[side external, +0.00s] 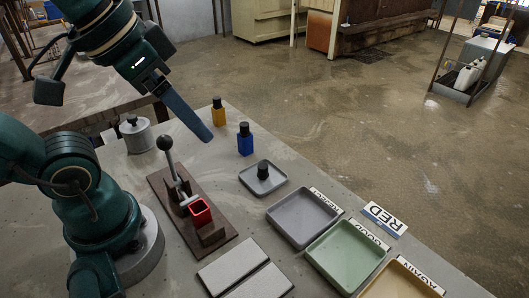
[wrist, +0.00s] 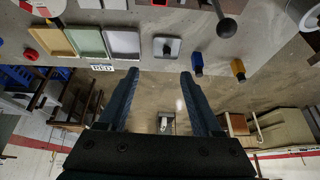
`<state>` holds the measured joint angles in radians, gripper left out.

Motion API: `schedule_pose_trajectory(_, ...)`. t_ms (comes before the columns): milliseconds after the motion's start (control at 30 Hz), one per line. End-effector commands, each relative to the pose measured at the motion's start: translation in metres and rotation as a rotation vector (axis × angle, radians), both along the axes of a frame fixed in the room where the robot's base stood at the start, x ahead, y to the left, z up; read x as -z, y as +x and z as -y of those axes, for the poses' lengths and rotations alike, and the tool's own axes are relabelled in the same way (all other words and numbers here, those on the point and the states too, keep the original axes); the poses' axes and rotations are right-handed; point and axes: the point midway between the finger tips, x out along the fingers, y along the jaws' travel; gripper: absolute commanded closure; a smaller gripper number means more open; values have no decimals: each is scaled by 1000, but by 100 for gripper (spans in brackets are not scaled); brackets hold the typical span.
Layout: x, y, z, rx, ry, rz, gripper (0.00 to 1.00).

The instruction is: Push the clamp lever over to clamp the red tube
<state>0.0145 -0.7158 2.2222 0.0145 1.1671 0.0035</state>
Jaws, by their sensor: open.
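In the side external view the clamp's lever (side external: 173,168) stands nearly upright, leaning slightly left, with a dark ball knob (side external: 166,142) on top. It is mounted on a brown wooden base (side external: 218,242). The red tube (side external: 200,212), square with an open top, sits in a block on that base, in front of the lever. My gripper (side external: 207,136) is above and to the right of the knob, apart from it. In the wrist view my gripper (wrist: 158,72) is open and empty, and the knob (wrist: 226,27) shows at the upper right.
A blue bottle (side external: 245,140) and a yellow bottle (side external: 218,113) stand beyond the clamp. A small grey tray (side external: 270,186) with a black knob, several sorting trays and a RED sign (side external: 383,218) lie to the right. A lidded pot (side external: 137,136) stands behind the lever.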

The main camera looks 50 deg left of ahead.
Motion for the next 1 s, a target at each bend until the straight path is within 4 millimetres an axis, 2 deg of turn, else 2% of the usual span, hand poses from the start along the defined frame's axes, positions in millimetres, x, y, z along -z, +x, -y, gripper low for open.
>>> schedule_pose_trajectory(33, 15, -7, 0, 52, 43, -92, 34)
schedule_pose_trajectory(200, 45, -31, -11, 212, 211, -343, 34)
schedule_pose_trajectory(300, 58, -46, -23, 323, 346, -507, 34)
schedule_pose_trajectory(433, 64, -62, -45, 479, 569, -721, 34)
schedule_pose_trajectory(567, 58, -67, -68, 628, 838, -920, 34)
schedule_pose_trajectory(700, 40, -57, -83, 754, 1152, -1087, 34)
schedule_pose_trajectory(867, 17, -38, -84, 837, 1474, -1199, 34)
schedule_pose_trajectory(1000, 0, -21, -74, 873, 1740, -1253, 34)
